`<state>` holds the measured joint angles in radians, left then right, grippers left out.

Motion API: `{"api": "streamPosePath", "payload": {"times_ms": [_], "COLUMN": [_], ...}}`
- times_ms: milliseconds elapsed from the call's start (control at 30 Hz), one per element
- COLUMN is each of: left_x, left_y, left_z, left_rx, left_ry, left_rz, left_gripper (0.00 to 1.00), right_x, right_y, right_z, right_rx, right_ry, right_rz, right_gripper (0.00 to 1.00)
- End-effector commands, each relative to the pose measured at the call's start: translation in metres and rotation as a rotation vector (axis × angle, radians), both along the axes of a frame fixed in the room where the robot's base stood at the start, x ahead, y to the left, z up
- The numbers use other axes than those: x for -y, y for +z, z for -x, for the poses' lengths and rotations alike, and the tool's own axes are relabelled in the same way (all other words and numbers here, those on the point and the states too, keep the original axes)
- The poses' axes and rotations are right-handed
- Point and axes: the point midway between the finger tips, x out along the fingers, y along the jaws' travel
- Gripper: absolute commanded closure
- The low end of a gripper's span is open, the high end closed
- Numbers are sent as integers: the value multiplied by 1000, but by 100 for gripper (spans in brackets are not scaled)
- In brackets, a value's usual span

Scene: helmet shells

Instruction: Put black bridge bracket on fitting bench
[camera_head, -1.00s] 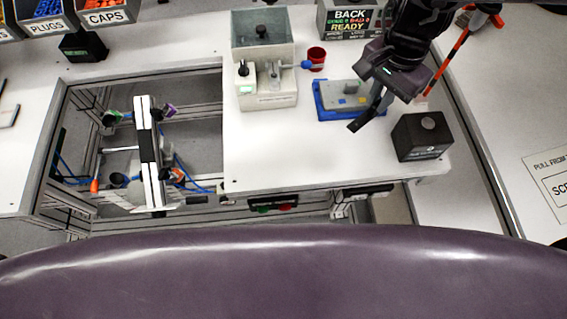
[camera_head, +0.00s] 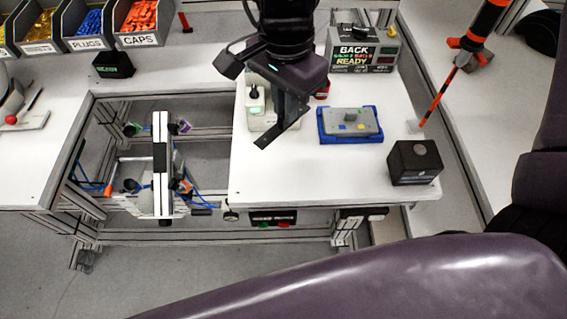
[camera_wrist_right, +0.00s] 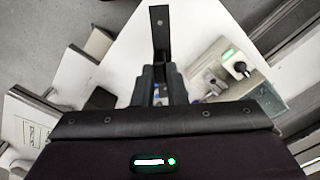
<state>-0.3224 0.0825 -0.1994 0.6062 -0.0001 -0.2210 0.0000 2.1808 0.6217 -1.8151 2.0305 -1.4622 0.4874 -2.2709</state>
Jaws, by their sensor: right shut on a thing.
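My right gripper (camera_head: 287,108) is shut on the black bridge bracket (camera_head: 267,139) and holds it above the white bench (camera_head: 290,185). The bracket's dark angled end sticks out below the jaws, left of the blue tray. In the right wrist view the bracket (camera_wrist_right: 160,30) shows as a flat black strip with a small hole, rising from between the jaws (camera_wrist_right: 160,88). The part of the bracket inside the jaws is hidden. My left gripper is not in view.
A blue tray with a grey plate (camera_head: 350,123) and a black box (camera_head: 414,162) stand on the bench. A pale machine (camera_head: 256,118) is partly behind my arm. An open frame with a white upright (camera_head: 161,165) is at left. The front left bench top is clear.

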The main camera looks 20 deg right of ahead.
Motion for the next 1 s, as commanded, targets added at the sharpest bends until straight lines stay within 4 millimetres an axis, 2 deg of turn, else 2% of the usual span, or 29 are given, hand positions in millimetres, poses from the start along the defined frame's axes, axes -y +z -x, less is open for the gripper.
{"api": "streamPosePath", "payload": {"times_ms": [33, 200, 300, 500, 667, 1000], "left_x": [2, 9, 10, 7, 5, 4], "left_y": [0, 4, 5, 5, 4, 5], "left_z": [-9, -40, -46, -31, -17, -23], "left_rx": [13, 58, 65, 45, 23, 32], "left_ry": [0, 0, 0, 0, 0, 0], "left_rz": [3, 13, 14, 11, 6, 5], "left_gripper": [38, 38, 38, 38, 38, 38], "right_x": [1, 0, 0, 0, 1, 1], "right_y": [-17, -61, -85, -125, -138, -173], "right_z": [1, 2, 2, 1, 0, 0], "right_rx": [-12, -11, -10, -6, -3, -2], "right_ry": [0, -1, -1, 0, -1, 1], "right_rz": [0, -1, -1, -1, -1, 0], "right_gripper": [100, 100, 100, 100, 100, 100]}}
